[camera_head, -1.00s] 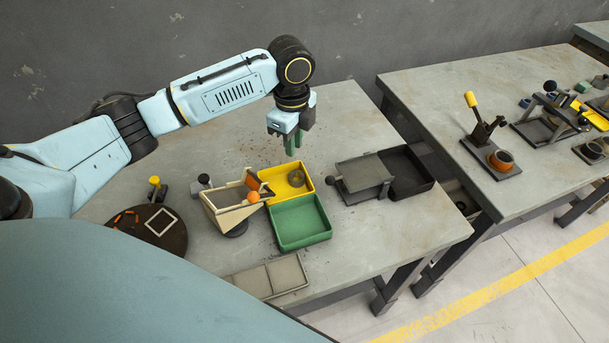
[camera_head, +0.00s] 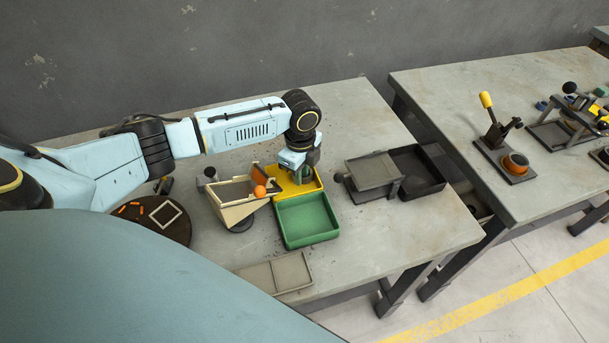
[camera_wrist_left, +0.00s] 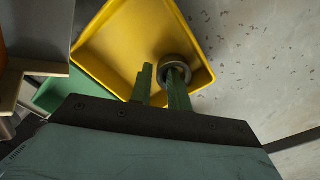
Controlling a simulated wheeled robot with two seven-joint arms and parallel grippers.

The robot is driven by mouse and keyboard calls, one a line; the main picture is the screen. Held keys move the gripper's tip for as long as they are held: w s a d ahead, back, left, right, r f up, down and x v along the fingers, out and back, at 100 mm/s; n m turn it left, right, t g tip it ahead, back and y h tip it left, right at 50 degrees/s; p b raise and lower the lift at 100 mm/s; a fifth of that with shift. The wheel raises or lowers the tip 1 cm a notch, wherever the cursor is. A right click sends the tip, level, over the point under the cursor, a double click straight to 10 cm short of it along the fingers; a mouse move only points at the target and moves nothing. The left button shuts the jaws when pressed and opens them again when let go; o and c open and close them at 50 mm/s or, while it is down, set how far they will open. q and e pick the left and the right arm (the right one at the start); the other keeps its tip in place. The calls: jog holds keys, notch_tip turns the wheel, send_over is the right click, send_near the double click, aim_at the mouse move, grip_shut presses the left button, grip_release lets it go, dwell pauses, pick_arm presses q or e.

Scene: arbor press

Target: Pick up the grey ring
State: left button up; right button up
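The grey ring (camera_wrist_left: 174,56) lies in the yellow tray (camera_wrist_left: 120,50), near the tray's right wall in the left wrist view. My left gripper (camera_wrist_left: 161,76) is low over the tray with its two green fingers apart. The right-hand finger in that view overlaps the ring's opening and seems to reach into it. The other finger is outside the ring, with a small gap showing beside it. In the head view my left gripper (camera_head: 303,178) is over the yellow tray (camera_head: 280,189) and hides the ring. My right gripper is not in view.
A green tray (camera_head: 306,239) adjoins the yellow one in front. A dark bin (camera_head: 427,187) and grey plate fixture (camera_head: 373,172) stand to the right. The table behind the trays is clear.

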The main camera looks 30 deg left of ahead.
pick_arm(q)
jog(key=shift+f, duration=0.3)
grip_shut()
